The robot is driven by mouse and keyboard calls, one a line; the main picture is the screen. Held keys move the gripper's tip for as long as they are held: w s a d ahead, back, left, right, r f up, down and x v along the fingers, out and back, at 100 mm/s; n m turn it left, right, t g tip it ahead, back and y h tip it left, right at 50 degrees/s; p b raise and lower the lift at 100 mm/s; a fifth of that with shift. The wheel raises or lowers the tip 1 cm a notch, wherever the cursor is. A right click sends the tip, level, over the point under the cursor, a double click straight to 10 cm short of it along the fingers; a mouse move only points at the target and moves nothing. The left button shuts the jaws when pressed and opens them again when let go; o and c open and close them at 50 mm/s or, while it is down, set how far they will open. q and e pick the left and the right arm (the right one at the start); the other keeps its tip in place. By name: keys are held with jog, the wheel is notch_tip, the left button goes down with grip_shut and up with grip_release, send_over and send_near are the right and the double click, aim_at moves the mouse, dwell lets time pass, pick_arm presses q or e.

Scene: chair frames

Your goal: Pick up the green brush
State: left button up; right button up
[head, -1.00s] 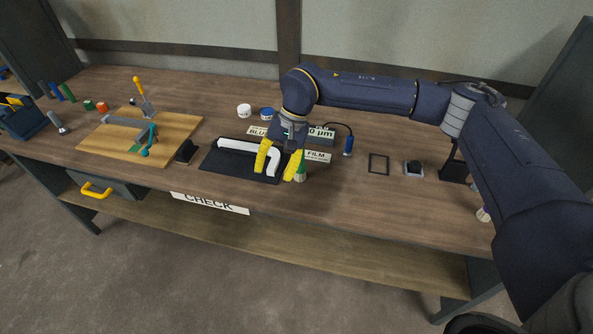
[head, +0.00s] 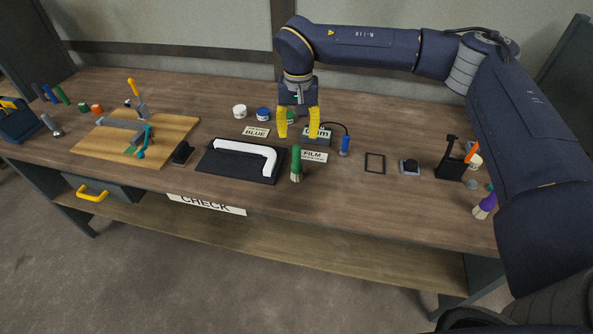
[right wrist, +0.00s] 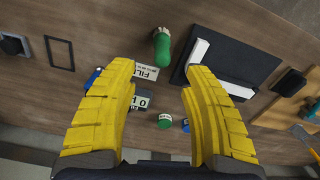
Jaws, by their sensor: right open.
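The green brush (head: 296,162) stands upright on the bench, handle up and pale bristles down, just right of the black mat. It also shows in the right wrist view (right wrist: 162,46), beyond the fingertips near the top. My right gripper (head: 299,134) is open and empty, with yellow fingers pointing down. It is above the bench behind the brush, apart from it. The gripper's two fingers also show in the right wrist view (right wrist: 162,75). My left gripper is not in view.
A white curved frame part lies on the black mat (head: 210,168). A FILM label (head: 313,156) lies right of the brush. A purple brush (head: 484,206) is at the right. The bench front (head: 340,192) is clear.

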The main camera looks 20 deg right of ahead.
aim_at(298, 147)
notch_tip(298, 147, down, 6)
jog(key=shift+r, duration=0.25)
jog(key=shift+w+a+f, duration=0.1)
jog(key=shift+w+f, duration=0.05)
jog(key=shift+f, duration=1.45)
jog(key=shift+w+f, duration=0.1)
jog(key=shift+f, duration=1.5)
jog(key=shift+c, duration=0.3)
grip_shut()
